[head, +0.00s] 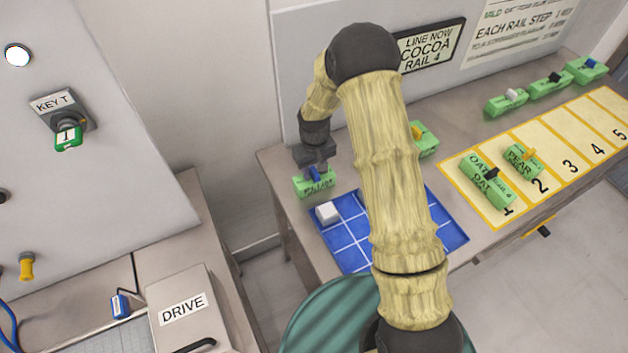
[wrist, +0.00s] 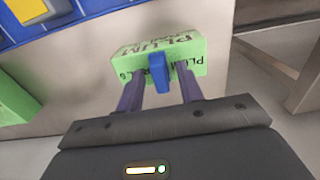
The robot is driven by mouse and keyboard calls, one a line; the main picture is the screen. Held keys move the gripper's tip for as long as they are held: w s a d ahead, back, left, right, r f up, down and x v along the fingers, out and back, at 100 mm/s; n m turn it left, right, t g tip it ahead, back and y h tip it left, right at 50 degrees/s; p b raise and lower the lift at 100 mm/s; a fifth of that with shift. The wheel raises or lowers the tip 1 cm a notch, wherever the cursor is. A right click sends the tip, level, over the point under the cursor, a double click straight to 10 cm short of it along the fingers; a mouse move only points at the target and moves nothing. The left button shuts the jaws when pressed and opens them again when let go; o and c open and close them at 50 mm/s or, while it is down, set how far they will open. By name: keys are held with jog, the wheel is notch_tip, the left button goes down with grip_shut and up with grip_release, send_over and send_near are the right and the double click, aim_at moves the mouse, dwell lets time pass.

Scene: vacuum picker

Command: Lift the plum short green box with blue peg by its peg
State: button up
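The plum box (head: 314,189) is short and green with a blue peg (head: 315,174) on top. It stands on the table near its left end, just behind the blue grid mat. In the wrist view the box (wrist: 192,48) shows its PLUM label, and the blue peg (wrist: 159,72) stands between my fingers. My gripper (head: 314,167) is right above the box. In the wrist view its two fingers (wrist: 159,88) are apart, one on each side of the peg, with a visible gap to it on both sides.
A blue grid mat (head: 343,237) with a white block (head: 327,212) lies close in front. A green box with a yellow peg (head: 425,138) is partly hidden by my arm. Several green boxes stand along the back.

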grip_shut()
jog(key=shift+r, duration=0.1)
notch_tip(320, 180, up, 10)
jog(key=b, duration=0.2)
jog(key=shift+b, duration=0.35)
dwell(0.3)
